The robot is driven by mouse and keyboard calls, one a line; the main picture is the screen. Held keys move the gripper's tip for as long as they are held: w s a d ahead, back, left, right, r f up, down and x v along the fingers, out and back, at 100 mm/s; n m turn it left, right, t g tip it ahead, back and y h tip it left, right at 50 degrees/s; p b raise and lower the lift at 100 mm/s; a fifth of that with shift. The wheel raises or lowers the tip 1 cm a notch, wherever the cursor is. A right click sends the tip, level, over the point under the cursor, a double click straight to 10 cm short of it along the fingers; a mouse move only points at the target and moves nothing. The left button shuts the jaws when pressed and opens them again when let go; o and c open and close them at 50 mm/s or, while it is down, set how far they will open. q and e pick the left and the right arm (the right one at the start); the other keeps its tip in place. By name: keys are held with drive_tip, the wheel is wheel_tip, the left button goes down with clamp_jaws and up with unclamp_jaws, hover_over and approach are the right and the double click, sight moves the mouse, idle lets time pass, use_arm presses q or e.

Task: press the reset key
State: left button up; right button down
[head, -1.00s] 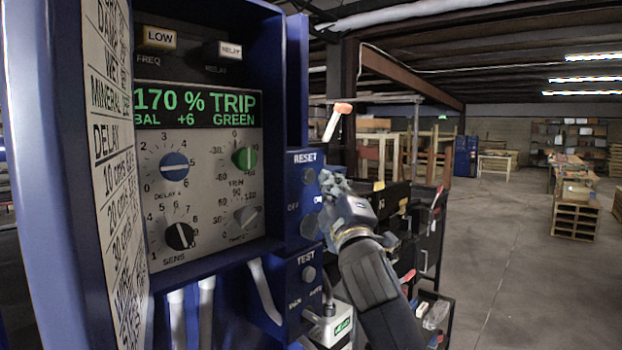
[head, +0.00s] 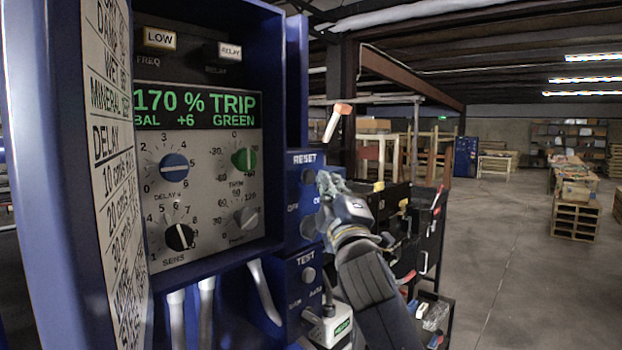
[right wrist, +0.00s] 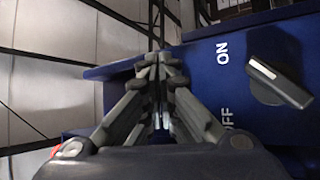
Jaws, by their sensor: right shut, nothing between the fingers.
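The reset key (head: 308,176) is a dark round button under the RESET label on the narrow blue side panel of the detector cabinet. My right gripper (head: 327,181) is shut and empty, its fingertips just right of the key in the head view. I cannot tell whether they touch anything. In the right wrist view the closed fingertips (right wrist: 159,62) lie over the edge of the blue panel; the key cannot be made out there. My left gripper is not in view.
An ON/OFF selector knob (right wrist: 278,80) sits on the blue panel close to my right fingers. A TEST button (head: 308,275) is below. The display (head: 195,106) reads 170 % TRIP. A black tool cart (head: 424,225) stands behind my right arm; the floor at right is open.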

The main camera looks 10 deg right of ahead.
idle(0.6)
drive_tip(key=shift+w+a, duration=0.3)
drive_tip(key=shift+w+a, duration=0.3)
drive_tip(key=shift+w, duration=0.1)
idle(0.8)
idle(0.3)
drive_tip(key=shift+s+d+p, duration=0.35)
drive_tip(key=shift+s+d, duration=0.2)
drive_tip(key=shift+s, duration=0.2)
drive_tip(key=s+d, duration=0.1)
drive_tip(key=s, duration=0.1)
drive_tip(key=s+d+p, duration=0.1)
drive_tip(key=s+d, duration=0.1)
idle(0.7)
